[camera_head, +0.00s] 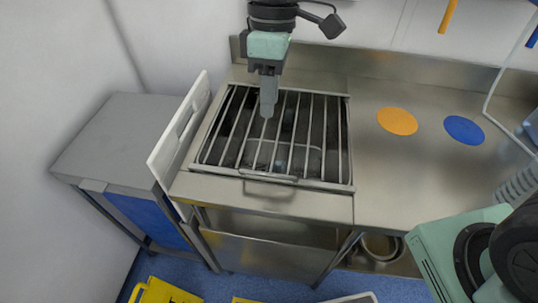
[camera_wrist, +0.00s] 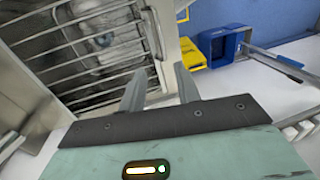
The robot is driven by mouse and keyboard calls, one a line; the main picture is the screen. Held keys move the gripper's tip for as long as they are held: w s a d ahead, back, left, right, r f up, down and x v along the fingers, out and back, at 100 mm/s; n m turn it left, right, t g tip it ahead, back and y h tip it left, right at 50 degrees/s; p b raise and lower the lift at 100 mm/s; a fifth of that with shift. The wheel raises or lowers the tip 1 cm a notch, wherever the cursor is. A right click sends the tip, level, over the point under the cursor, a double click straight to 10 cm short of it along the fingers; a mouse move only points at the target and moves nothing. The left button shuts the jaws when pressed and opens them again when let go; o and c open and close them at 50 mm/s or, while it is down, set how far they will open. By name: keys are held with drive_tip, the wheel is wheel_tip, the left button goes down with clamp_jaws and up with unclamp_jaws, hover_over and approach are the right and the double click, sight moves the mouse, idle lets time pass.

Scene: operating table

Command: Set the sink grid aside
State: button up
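The sink grid (camera_head: 333,140) is a frame of parallel metal bars lying over the sink basin, with a looped handle (camera_head: 268,181) at its front edge. Its bars also show at the left of the wrist view (camera_wrist: 60,49). My gripper (camera_head: 267,111) points down over the grid's middle-left part in the head view; its exact height above the bars is hard to tell. In the wrist view my gripper (camera_wrist: 159,68) has its two fingers apart with nothing between them. The basin below shows only through the bars.
A white slotted board (camera_head: 180,130) stands upright along the sink's left side. A lower grey cabinet top (camera_head: 115,140) beyond it is bare. The steel counter at right carries an orange disc (camera_head: 397,121) and a blue disc (camera_head: 464,130). A wall stands behind.

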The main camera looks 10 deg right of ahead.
sight(267, 173)
drive_tip(key=s+f, duration=0.1)
drive_tip(key=f, duration=0.4)
drive_tip(key=s+f, duration=0.1)
drive_tip(key=f, duration=0.4)
drive_tip(key=s+a+f, duration=0.1)
drive_tip(key=f, duration=0.4)
clamp_jaws()
